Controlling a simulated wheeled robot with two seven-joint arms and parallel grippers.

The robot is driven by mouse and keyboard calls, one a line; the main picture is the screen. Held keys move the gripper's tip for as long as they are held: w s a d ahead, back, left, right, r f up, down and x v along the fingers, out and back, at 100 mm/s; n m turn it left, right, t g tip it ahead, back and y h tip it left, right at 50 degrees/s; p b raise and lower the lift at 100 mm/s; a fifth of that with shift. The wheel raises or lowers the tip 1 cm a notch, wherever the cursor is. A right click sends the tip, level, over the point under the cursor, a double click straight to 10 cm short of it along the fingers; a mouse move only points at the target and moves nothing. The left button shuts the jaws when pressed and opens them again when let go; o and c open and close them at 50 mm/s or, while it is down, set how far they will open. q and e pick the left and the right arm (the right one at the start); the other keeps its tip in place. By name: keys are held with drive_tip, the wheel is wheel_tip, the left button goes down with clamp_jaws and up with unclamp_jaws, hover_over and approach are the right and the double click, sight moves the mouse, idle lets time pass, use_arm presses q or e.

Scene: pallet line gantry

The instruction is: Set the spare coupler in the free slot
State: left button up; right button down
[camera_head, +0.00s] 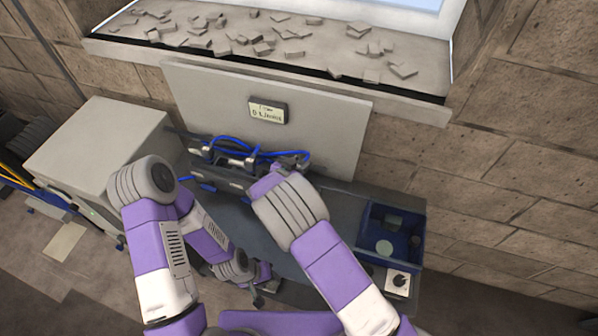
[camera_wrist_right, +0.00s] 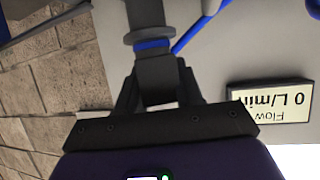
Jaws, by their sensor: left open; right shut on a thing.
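My right gripper (camera_head: 290,165) is at the right end of the dark rack (camera_head: 235,185) with blue hoses (camera_head: 232,142). In the right wrist view my right gripper (camera_wrist_right: 160,95) is shut on a dark grey coupler with a blue ring (camera_wrist_right: 152,44). A blue hose passes close beside it; I cannot tell if they are joined. I cannot tell whether it is the spare coupler or whether it sits in a slot. My right forearm hides part of the rack, and the free slot is not clear to see. My left gripper (camera_head: 262,285) is open and empty, low in front of the bench.
A flow display (camera_head: 267,111) reading 0 L/min hangs on the grey back panel (camera_head: 210,95). A blue bin (camera_head: 417,240) with round pieces and a white box with a knob (camera_head: 398,282) stand at the right. A grey cabinet (camera_head: 100,145) stands left.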

wheel_tip(320, 180, down, 3)
drive_tip(key=shift+s+f, duration=0.1)
drive_tip(key=shift+f, duration=0.2)
drive_tip(key=shift+f, duration=0.15)
drive_tip(key=c, duration=0.7)
unclamp_jaws()
drive_tip(key=shift+c, duration=0.2)
